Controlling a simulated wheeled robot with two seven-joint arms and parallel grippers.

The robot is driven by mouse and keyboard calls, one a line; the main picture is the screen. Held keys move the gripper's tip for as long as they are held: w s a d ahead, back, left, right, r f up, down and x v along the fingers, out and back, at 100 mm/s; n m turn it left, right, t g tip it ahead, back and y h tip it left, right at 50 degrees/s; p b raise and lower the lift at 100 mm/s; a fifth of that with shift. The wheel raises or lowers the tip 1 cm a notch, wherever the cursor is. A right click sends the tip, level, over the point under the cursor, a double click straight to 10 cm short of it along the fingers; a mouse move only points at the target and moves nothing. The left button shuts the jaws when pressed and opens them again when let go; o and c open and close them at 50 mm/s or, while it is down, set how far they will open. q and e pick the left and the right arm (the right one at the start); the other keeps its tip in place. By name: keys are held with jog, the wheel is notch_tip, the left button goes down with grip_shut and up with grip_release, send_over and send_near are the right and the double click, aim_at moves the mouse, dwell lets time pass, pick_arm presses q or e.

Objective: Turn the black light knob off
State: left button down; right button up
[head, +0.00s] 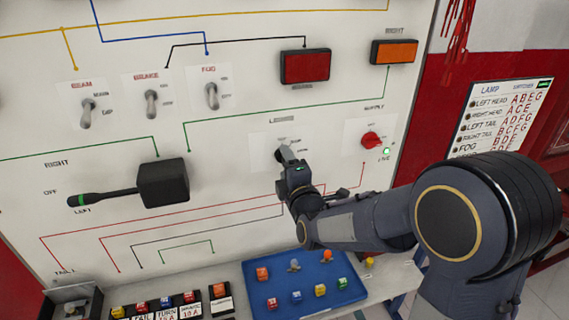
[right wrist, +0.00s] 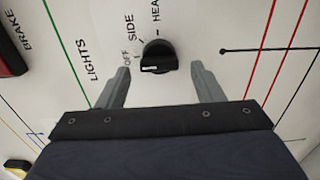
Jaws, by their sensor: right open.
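The black light knob (right wrist: 160,55) is on the white panel, beside the printed words OFF, SIDE and HEAD under the heading LIGHTS in the right wrist view. A white mark shows on its lower left part, on the OFF side; I cannot tell its exact setting. My right gripper (right wrist: 159,72) is open, with one finger on each side of the knob and visible gaps to both. In the head view my right gripper (head: 289,165) is at the panel and mostly covers the knob. My left gripper is not in view.
A red supply knob (head: 371,140) is just right of my gripper. Toggle switches (head: 151,103) and a black lever (head: 163,183) are to the left. A blue tray (head: 305,262) with several coloured pieces lies below on the ledge. A lamp chart (head: 500,115) hangs at right.

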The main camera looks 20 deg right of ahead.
jog(key=s, duration=0.6)
jog(key=shift+d, duration=0.15)
jog(key=s+d+f+m+g+y, duration=0.1)
jog(key=s+m+g, duration=0.3)
jog(key=s, duration=0.5)
jog(key=s+d+f+m+g+y, duration=0.1)
jog(key=s+f+m+g, duration=0.3)
jog(key=s+m, duration=0.5)
jog(key=s+d+f+m+g+y, duration=0.1)
jog(key=s+f+m+g, duration=0.2)
jog(key=s+m, duration=0.4)
jog(key=s+g, duration=0.1)
jog(key=s, duration=0.2)
jog(key=shift+d+f, duration=0.2)
jog(key=shift+d, duration=0.2)
